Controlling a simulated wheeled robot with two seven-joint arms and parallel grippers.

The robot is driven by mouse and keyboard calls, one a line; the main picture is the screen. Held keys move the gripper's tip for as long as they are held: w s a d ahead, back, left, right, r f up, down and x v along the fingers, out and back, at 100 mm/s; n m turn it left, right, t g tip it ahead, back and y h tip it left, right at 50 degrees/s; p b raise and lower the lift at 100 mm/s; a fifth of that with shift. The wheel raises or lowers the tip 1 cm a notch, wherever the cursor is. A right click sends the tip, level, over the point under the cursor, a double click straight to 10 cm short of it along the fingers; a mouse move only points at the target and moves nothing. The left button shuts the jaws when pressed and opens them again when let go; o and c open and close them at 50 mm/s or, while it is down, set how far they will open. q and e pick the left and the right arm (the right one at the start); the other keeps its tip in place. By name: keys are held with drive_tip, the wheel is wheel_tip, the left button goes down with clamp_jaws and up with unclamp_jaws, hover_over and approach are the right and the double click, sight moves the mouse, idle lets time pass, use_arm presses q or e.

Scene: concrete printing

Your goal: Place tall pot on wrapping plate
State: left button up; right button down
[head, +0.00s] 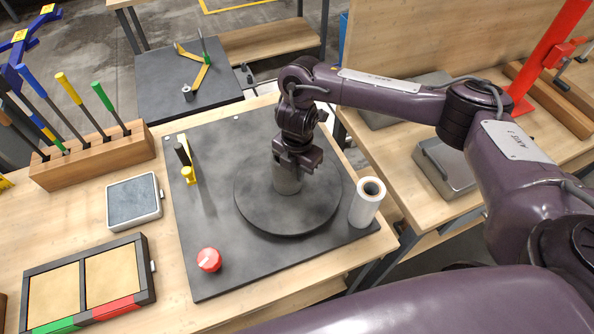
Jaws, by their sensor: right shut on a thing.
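The wrapping plate (262,213) is a dark round disc on a dark square board on the wooden bench. A grey cylindrical pot (287,182) is at the plate's middle, upright. My right gripper (291,165) is above the plate, pointing down, shut on the pot's upper part and hiding its top. I cannot tell whether the pot's base touches the plate. My left gripper does not show.
A white film roll (367,202) stands close to the plate's right. A red knob (209,260) and a yellow-and-black tool (187,165) are on the board. Left are a tool rack (95,157), a grey pad (134,200) and a two-part tray (86,284).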

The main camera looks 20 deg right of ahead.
idle(0.3)
drive_tip(key=c, duration=1.5)
unclamp_jaws()
drive_tip(key=shift+f, duration=0.1)
drive_tip(key=shift+r, duration=0.3)
wheel_tip(320, 180, up, 12)
drive_tip(key=shift+f+p, duration=0.15)
drive_tip(key=shift+p, duration=0.45)
drive_tip(key=shift+s, duration=0.1)
